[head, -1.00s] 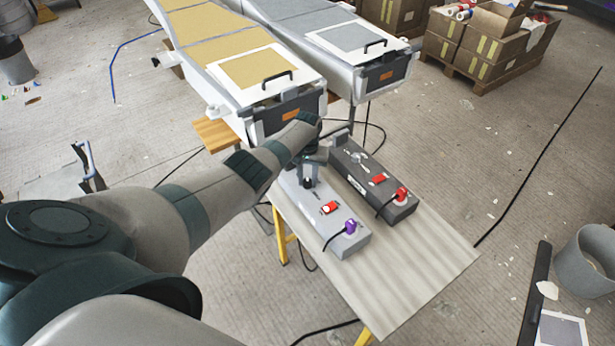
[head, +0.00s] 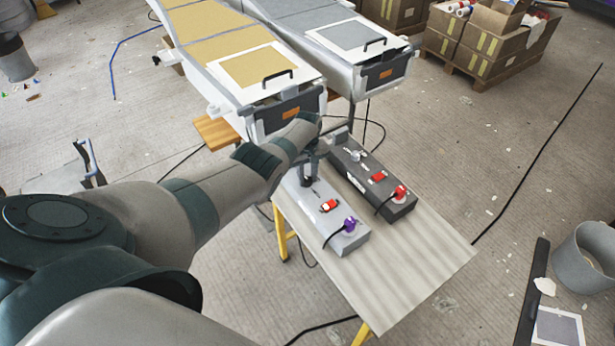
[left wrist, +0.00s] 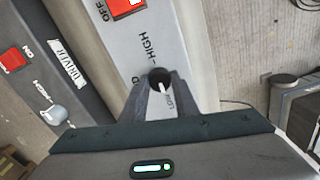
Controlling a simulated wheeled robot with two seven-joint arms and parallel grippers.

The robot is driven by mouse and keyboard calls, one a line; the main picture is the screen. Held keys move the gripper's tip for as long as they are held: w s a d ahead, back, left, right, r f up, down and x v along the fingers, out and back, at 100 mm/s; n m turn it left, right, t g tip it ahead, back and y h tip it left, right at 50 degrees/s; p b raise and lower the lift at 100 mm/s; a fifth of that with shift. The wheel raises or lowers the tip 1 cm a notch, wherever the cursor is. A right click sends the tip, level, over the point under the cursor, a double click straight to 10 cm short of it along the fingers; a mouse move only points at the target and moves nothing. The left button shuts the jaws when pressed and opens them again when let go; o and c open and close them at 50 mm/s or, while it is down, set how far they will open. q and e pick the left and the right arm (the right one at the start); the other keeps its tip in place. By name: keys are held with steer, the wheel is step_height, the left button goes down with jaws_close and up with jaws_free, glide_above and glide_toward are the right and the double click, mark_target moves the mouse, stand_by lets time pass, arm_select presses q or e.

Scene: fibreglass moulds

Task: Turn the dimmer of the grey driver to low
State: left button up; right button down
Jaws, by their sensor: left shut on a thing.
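The light grey driver (head: 345,240) lies on the table, with a red switch (head: 329,205) and a purple plug (head: 350,224). My left gripper (head: 307,182) is at its far end, shut on the black dimmer knob (left wrist: 158,76). In the left wrist view the knob sits between the fingertips, partly hidden by them. Its white pointer slants down right, toward the partly covered LOW label; HIGH is printed above. The dark driver (head: 400,209) lies parallel on the right with a red plug (head: 401,192) and its own pale knob (left wrist: 54,114). My right gripper is not in view.
The pale table (head: 420,255) is bare at its near right. Two long moulds stand behind, one yellow-topped (head: 255,70) and one grey-topped (head: 350,38). Black cables run from the plugs. Cardboard boxes (head: 480,60) stand at the back right and a grey bucket (head: 585,265) at the right.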

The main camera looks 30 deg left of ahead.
mark_target(307, 179)
arm_select(q)
steer(key=o, duration=1.1)
steer(key=shift+c, duration=0.2)
steer(key=shift+r, duration=0.2)
steer(key=shift+r+p, duration=0.85)
steer(key=shift+r, duration=1.05)
step_height(307, 179, up, 13)
steer(key=b, duration=0.2)
steer(key=shift+r, duration=0.2)
steer(key=shift+f, duration=0.1)
